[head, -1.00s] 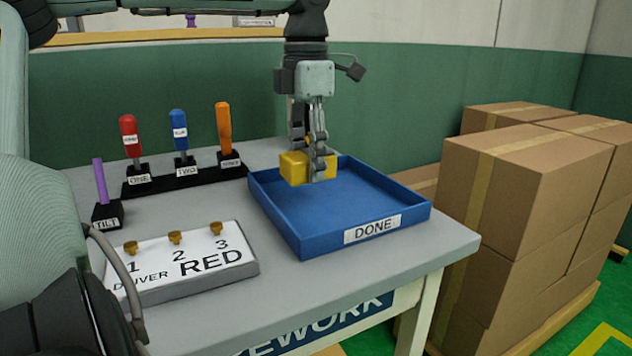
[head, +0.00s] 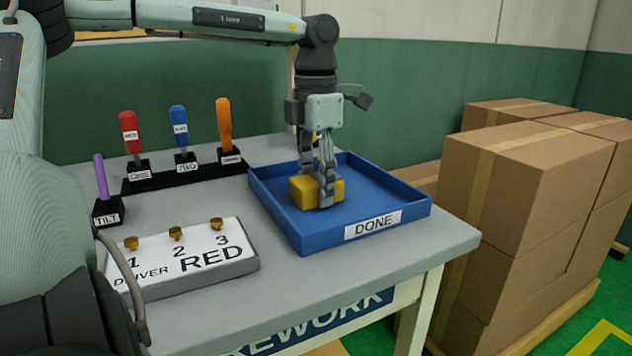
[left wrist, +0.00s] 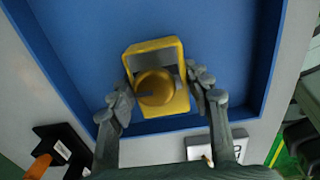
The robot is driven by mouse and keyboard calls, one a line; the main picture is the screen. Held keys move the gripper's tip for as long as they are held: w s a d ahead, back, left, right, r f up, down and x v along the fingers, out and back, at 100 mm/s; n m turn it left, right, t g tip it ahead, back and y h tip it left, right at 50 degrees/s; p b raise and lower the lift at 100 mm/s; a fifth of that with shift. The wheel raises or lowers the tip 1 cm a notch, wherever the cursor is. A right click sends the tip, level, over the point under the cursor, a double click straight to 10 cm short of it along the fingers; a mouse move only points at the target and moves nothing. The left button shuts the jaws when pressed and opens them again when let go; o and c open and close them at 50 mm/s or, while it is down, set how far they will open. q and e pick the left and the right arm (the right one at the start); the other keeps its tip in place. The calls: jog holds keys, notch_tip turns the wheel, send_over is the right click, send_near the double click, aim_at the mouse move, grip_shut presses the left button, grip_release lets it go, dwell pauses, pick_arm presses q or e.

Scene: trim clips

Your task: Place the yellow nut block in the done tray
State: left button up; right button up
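The yellow nut block (head: 301,190) is inside the blue done tray (head: 300,240), low down near its left side. I cannot tell whether it touches the floor. In the left wrist view the block (left wrist: 180,103) shows as a yellow frame with a round knob, with the tray's blue floor (left wrist: 225,40) behind it. My left gripper (head: 318,190) points down with its fingers on both sides of the block, shut on it. The gripper also shows in the left wrist view (left wrist: 160,95). My right gripper is not in view.
Red, blue and orange-handled tools (head: 180,130) stand in a black rack (head: 185,178) left of the tray. A purple TILT stick (head: 101,178) is beside it. A white board with brass knobs (head: 190,265) lies in front. Cardboard boxes (head: 530,200) stand right of the table.

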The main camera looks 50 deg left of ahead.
aim_at(316, 176)
pick_arm(q)
jog(key=o, duration=0.3)
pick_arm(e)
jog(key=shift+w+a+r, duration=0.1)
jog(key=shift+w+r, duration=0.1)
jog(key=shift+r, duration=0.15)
pick_arm(q)
jog(key=shift+r, duration=0.1)
jog(key=shift+r, duration=0.15)
notch_tip(316, 176, up, 2)
jog(key=shift+r, duration=0.15)
notch_tip(316, 176, up, 8)
jog(key=shift+r+p, duration=0.15)
jog(key=shift+p, duration=0.2)
jog(key=shift+r, duration=0.7)
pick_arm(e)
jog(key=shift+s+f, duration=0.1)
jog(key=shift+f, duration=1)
